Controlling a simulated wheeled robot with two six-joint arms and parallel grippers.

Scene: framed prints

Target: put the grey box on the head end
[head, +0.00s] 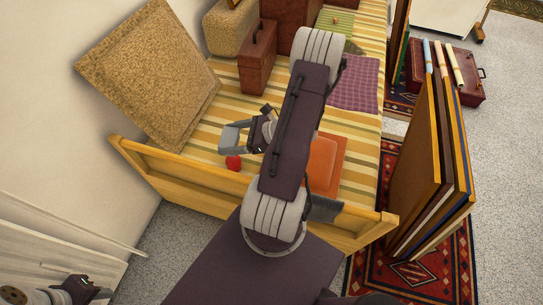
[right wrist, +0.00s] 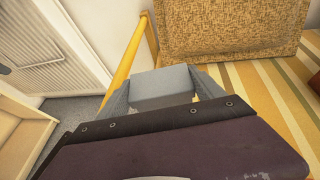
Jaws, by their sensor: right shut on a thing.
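The grey box (right wrist: 165,86) is held between the two fingers of my right gripper (head: 230,138) in the right wrist view. In the head view this gripper is over the striped bed (head: 202,146), behind the wooden end board (head: 185,178) and right of the tan woven panel (head: 150,75). I cannot tell how high the box is above the cover. My left gripper (head: 92,292) is at the lower left corner of the head view, away from the bed, and its jaw opening is unclear.
A red object (head: 233,162) and an orange item (head: 325,160) lie on the bed near the end board. Brown cases (head: 256,58) and a purple cloth (head: 356,84) are farther up. Framed prints (head: 415,165) stand on a red rug at right.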

